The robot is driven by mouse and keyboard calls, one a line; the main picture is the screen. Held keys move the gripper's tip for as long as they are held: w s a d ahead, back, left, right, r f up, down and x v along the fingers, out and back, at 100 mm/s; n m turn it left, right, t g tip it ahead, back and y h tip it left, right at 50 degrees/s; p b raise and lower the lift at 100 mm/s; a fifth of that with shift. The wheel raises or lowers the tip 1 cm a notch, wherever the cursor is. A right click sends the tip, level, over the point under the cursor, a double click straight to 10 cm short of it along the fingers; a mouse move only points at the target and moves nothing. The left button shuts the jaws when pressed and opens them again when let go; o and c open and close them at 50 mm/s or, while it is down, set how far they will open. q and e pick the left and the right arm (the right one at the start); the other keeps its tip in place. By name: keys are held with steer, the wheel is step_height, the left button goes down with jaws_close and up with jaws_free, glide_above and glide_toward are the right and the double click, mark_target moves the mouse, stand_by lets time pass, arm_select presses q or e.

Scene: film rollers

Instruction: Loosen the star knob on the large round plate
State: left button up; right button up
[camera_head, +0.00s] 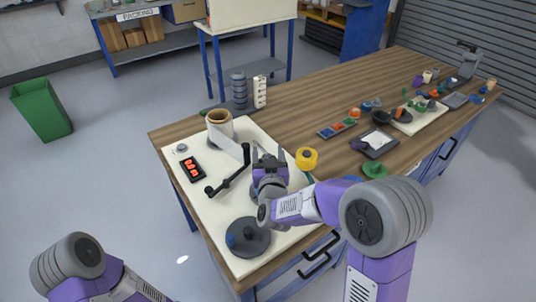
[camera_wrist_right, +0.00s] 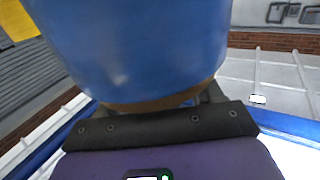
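A large dark round plate (camera_head: 262,246) lies on the cream board at the near table edge. A small blue-tinted patch shows on its left part; I cannot make out a star knob shape. My right gripper (camera_head: 268,155) is over the board behind the plate, its fingers apart and pointing away from the plate. Nothing shows between them in the head view. In the right wrist view a large blue rounded body (camera_wrist_right: 140,45) with a brown underside fills the space ahead of the gripper and hides the fingertips. I cannot tell what it is. My left gripper is out of view.
The cream board (camera_head: 215,215) also bears a dark crank arm (camera_head: 230,172), a beige roll (camera_head: 219,125) and a black box with red buttons (camera_head: 192,168). Trays and small parts fill the table's far right.

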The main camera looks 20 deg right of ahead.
steer(key=c, duration=0.7)
steer(key=shift+f+n+y+b, duration=0.15)
steer(key=shift+n+y+b, duration=0.25)
steer(key=shift+y+b, duration=0.35)
steer(key=shift+a+n+y+b, duration=0.1)
steer(key=shift+n+y+b, duration=0.4)
steer(key=shift+y+b, duration=0.15)
steer(key=o, duration=0.9)
steer(key=shift+o, duration=0.2)
steer(key=s+p, duration=0.1)
steer(key=s, duration=0.6)
steer(key=shift+s+a, duration=0.2)
steer(key=shift+s, duration=0.1)
